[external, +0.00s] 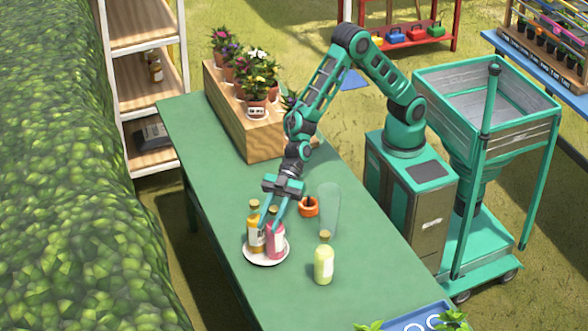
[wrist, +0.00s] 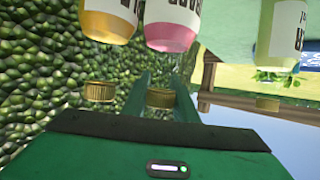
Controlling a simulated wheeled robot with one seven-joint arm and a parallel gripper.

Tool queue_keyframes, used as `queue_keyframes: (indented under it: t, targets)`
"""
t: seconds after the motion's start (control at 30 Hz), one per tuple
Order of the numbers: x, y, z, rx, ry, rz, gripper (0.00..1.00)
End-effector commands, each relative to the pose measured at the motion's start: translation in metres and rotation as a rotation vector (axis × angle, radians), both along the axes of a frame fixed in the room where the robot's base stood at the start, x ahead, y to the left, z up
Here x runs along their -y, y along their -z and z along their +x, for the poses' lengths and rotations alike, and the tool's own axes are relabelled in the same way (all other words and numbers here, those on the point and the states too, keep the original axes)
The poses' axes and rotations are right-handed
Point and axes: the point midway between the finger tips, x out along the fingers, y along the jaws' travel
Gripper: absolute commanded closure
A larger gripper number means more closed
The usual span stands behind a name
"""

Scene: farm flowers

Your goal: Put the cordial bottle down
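A pink bottle (external: 275,244) with a white label stands upright over the right part of a white plate (external: 254,261). It also shows in the wrist view (wrist: 172,38), its gold cap between my fingers. My gripper (external: 270,222) points down at it, and the fingers look shut on its neck. The base is at plate level; whether it bears on the plate or hangs just above, I cannot tell. An amber bottle (external: 256,239) stands close on its left, also seen in the wrist view (wrist: 108,25). A pale yellow-green bottle (external: 324,265) stands apart, right of the plate.
A tall clear glass vessel (external: 329,208) and a small orange pot (external: 308,207) stand right of my gripper. A wooden planter (external: 240,119) with potted flowers is at the table's far end. A blue tray (external: 425,318) is at the near edge. The green table (external: 200,135) is clear elsewhere.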

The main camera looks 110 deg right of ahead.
Motion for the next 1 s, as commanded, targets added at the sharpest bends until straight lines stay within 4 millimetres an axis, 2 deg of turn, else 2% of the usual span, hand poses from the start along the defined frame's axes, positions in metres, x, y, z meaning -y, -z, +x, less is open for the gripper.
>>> queue_keyframes:
  t: [0.03,0.07,0.37,0.5,1.0]
  targets:
    - [0.0,0.0,0.0,0.0,0.0,0.0,0.62]
    - [0.0,0.0,0.0,0.0,0.0,0.0,0.57]
    - [0.0,-0.002,0.0,0.001,0.0,-0.001,0.57]
    - [0.0,-0.012,0.0,0.003,-0.001,-0.001,0.57]
    - [0.063,-0.047,-0.061,0.001,0.003,-0.001,0.57]
